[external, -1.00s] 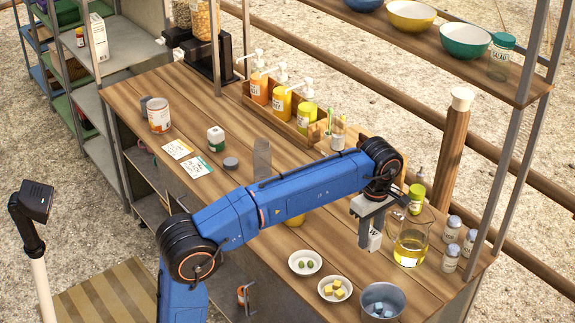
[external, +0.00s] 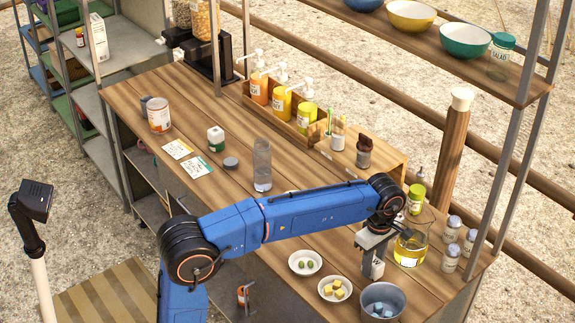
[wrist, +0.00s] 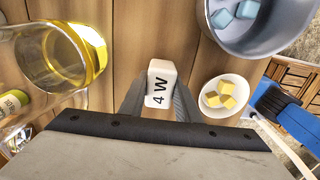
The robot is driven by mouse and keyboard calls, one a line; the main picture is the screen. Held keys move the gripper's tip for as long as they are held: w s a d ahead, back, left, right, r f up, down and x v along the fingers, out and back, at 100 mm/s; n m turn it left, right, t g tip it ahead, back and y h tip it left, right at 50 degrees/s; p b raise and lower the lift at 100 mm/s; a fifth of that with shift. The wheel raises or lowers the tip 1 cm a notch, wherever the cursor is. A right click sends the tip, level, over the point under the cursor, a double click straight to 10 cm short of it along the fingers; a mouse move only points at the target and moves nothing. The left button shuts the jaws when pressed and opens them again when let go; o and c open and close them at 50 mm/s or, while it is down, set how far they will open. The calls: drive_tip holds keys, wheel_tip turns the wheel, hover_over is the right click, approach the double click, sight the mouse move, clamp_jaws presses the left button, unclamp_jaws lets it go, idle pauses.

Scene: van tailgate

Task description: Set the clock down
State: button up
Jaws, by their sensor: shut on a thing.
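The clock appears to be the small white block with dark characters on its face (wrist: 160,84) in the wrist view. My gripper (wrist: 158,104) is shut on it, with a finger on each side. In the external view my gripper (external: 370,262) points down over the right part of the wooden counter (external: 322,204), with the white block (external: 378,268) partly hidden between the fingers. It is low over the counter; I cannot tell if its underside touches the wood.
A glass beaker of yellow liquid (external: 411,249) stands close to the right of my gripper. Bottles (external: 451,258) stand behind right.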

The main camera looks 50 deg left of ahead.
drive_tip(key=shift+f, duration=0.5)
drive_tip(key=o, duration=1.1)
drive_tip(key=shift+f, duration=0.1)
wheel_tip(320, 180, up, 12)
drive_tip(key=shift+r, duration=0.15)
drive_tip(key=shift+s+a, duration=0.1)
